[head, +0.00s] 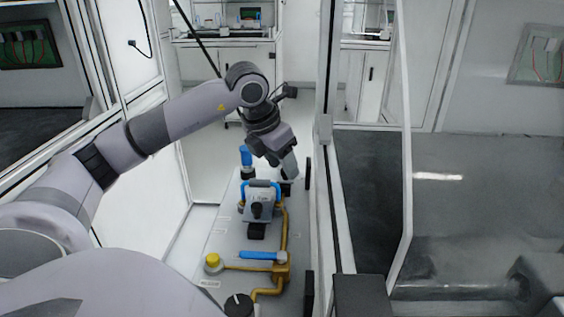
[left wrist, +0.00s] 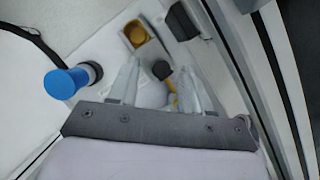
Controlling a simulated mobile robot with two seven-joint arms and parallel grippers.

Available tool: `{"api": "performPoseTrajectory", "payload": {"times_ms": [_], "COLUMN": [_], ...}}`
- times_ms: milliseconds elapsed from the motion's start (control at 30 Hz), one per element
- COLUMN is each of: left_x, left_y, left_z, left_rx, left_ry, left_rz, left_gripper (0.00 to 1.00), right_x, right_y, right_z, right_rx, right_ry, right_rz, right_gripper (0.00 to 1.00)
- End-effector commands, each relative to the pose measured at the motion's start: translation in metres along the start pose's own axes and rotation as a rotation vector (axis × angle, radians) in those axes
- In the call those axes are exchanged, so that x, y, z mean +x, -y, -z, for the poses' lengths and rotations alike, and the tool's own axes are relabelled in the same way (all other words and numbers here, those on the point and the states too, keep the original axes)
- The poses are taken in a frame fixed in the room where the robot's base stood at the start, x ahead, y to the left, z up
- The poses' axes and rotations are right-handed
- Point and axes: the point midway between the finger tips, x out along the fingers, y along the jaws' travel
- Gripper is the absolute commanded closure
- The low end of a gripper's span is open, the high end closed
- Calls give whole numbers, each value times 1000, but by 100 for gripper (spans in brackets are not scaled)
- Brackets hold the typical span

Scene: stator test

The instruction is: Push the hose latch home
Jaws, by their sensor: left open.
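My left gripper (head: 289,170) hangs over the far right part of a grey fixture plate (head: 222,235). Its two fingers are apart with nothing held between them; they also show in the left wrist view (left wrist: 161,64). Beyond and between the fingertips are a small black block (left wrist: 162,70) and a yellow-brown square fitting (left wrist: 137,33). A blue-topped upright cylinder (left wrist: 65,82) stands left of the fingers; it also shows in the head view (head: 246,155). I cannot tell which part is the hose latch. My right gripper is not in view.
Nearer on the plate are a grey unit with a blue handle (head: 261,200), brass pipes (head: 284,235), a blue lever (head: 262,255), a yellow knob (head: 212,260) and a black knob (head: 238,304). A white frame post (head: 326,200) rises close on the right.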

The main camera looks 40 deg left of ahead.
Motion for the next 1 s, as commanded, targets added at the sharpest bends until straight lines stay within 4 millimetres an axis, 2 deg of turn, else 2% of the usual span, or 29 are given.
{"api": "performPoseTrajectory", "payload": {"times_ms": [200,400,1000], "left_x": [-38,-62,-67], "left_y": [-1,-1,-1], "left_z": [-2,-1,-1], "left_rx": [0,-2,-1], "left_ry": [5,4,3], "left_rz": [-3,-2,-2], "left_gripper": [51,51,51], "right_x": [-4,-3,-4], "right_y": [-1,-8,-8], "right_z": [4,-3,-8], "right_rx": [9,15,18], "right_ry": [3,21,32], "right_rz": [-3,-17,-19], "right_gripper": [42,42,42]}}
